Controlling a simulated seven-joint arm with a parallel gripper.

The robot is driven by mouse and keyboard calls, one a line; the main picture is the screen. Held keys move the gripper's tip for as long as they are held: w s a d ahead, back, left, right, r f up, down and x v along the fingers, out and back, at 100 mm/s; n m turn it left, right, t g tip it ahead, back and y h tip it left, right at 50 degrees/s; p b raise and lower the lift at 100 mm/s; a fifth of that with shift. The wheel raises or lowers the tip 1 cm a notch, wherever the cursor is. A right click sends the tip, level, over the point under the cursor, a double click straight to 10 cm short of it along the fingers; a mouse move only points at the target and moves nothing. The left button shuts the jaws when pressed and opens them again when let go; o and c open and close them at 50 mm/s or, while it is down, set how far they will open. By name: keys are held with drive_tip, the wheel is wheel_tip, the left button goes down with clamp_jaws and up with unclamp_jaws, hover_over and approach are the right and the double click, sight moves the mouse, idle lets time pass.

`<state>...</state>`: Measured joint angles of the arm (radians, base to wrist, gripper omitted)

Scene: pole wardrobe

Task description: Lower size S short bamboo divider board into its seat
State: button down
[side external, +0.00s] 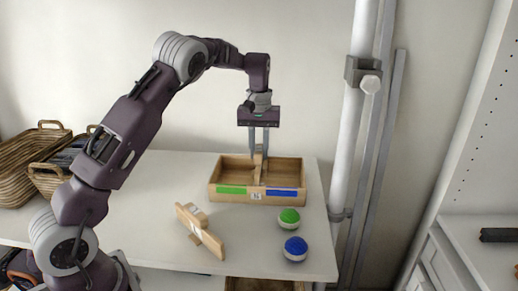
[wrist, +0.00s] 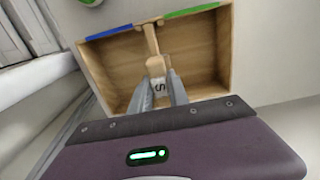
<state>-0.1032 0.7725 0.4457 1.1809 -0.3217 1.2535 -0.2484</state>
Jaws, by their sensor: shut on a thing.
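My gripper (side external: 258,150) points straight down over the wooden box (side external: 228,199), which has green and blue labels on its front wall. It is shut on the grip block of the short bamboo divider board (side external: 258,174). In the wrist view, the block's "S" mark (wrist: 160,86) shows between my fingers (wrist: 158,80). The board runs front to back across the middle of the box, between the two empty halves. I cannot tell whether its lower edge touches the box floor or its seat.
Another wooden divider piece (side external: 205,234) lies at the table's front. A green ball (side external: 289,217) and a blue ball (side external: 296,248) sit in front of the box. Wicker baskets (side external: 30,165) stand at far left. A grey pole (side external: 352,130) rises right of the table. The table's left middle is clear.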

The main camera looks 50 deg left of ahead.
drive_tip(key=shift+f, duration=2)
idle(0.8)
idle(0.4)
drive_tip(key=c, duration=1.2)
unclamp_jaws()
